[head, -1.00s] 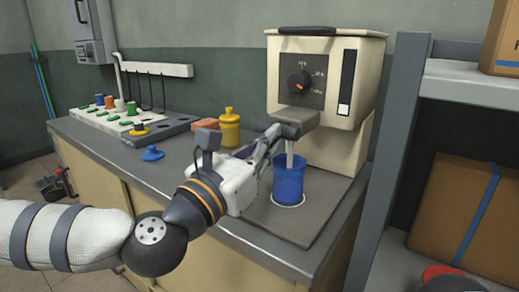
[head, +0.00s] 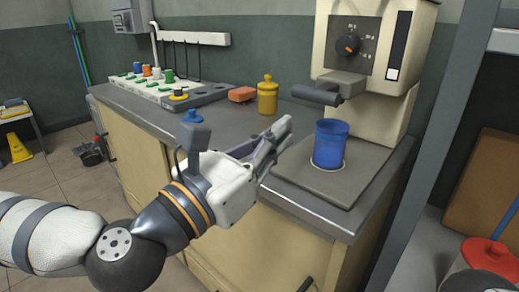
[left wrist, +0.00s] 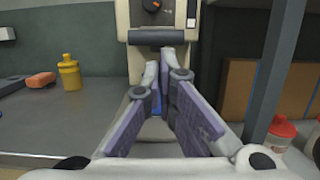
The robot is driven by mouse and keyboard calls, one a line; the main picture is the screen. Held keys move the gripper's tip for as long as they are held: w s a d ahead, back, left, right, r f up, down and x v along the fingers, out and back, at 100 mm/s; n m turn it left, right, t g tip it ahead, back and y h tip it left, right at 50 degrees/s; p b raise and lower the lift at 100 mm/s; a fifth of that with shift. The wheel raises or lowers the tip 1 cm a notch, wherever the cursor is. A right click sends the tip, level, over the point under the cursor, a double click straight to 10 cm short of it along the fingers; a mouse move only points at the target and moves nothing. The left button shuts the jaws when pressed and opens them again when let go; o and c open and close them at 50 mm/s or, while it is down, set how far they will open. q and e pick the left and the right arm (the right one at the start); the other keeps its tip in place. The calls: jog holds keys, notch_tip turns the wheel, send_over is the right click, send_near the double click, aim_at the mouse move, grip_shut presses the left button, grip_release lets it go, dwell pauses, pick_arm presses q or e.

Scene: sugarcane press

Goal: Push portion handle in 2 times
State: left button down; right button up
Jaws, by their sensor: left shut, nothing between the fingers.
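The cream press machine (head: 370,75) stands on the counter with a dark knob (head: 348,45) on its front panel. Its dark portion handle (head: 316,95) sticks out to the left below the panel; it also shows as a horizontal bar in the left wrist view (left wrist: 158,37). A blue cup (head: 331,143) stands on the white ring under the spout, with no stream visible. My right gripper is not seen.
A yellow bottle (head: 267,96), an orange block (head: 242,94) and a blue lid (head: 192,116) sit on the counter, with a rack (head: 150,88) of colored pieces behind. A grey shelf post (head: 440,140) stands close on the right.

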pick_arm(q)
jog(key=shift+v, duration=1.35)
jog(key=shift+a, duration=0.1)
